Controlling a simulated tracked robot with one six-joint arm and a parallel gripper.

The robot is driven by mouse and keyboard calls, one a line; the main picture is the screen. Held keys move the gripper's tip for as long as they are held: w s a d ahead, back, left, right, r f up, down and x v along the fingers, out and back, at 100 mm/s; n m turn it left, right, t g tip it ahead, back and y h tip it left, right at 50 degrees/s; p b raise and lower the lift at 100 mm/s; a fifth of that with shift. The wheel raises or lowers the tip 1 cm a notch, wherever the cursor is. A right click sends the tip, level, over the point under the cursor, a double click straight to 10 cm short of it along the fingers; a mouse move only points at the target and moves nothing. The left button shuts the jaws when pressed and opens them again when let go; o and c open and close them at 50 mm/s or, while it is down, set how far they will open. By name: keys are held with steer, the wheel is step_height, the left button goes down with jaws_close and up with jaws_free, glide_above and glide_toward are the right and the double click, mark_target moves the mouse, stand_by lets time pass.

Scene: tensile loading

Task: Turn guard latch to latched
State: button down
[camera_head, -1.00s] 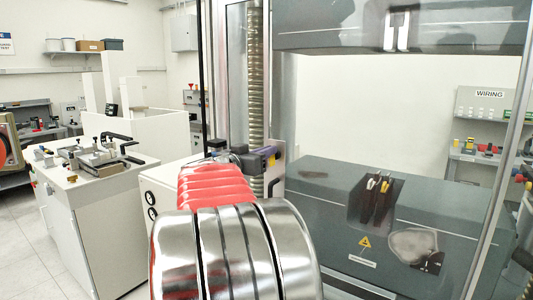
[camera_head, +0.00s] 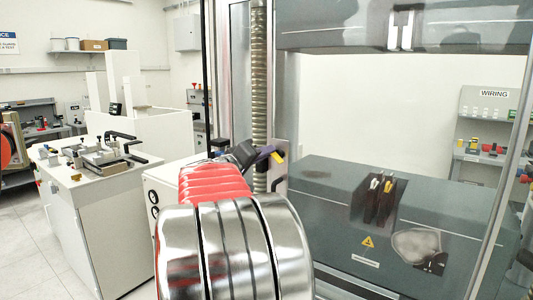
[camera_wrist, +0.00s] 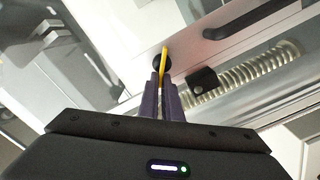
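The guard latch shows as a thin yellow lever (camera_wrist: 165,61) with a dark round piece beside it, on a pale frame post in the wrist view. In the head view a small yellow bit of the lever (camera_head: 278,157) shows by the post. My gripper (camera_wrist: 161,80) has purple fingers close together, with the yellow lever running in between their tips; it appears shut on it. In the head view my gripper (camera_head: 268,151) is beside the post, past my red and silver arm. The lever's inner end is hidden by the fingers.
A black handle (camera_wrist: 250,18) and a ribbed metal column (camera_wrist: 250,72) with a black block (camera_wrist: 203,80) are close to my gripper. The grey machine bed (camera_head: 330,215) is at right. A white cabinet with clamps (camera_head: 95,215) stands at left.

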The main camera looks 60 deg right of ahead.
steer(key=shift+w+f+n, duration=0.15)
steer(key=shift+f+n, duration=0.1)
steer(key=shift+n, duration=1.05)
steer(key=shift+w+f+n, duration=0.1)
steer(key=shift+f+n, duration=0.15)
steer(key=shift+n, duration=1.05)
steer(key=shift+w+f+n, duration=0.15)
steer(key=shift+f+n, duration=0.1)
steer(key=shift+n, duration=1.05)
steer(key=c, duration=2)
jaws_free()
steer(key=a, duration=0.4)
steer(key=w+a, duration=0.1)
steer(key=a, duration=0.4)
steer(key=w+a, duration=0.1)
steer(key=a, duration=0.3)
steer(key=shift+a+f, duration=0.1)
steer(key=shift+a, duration=0.15)
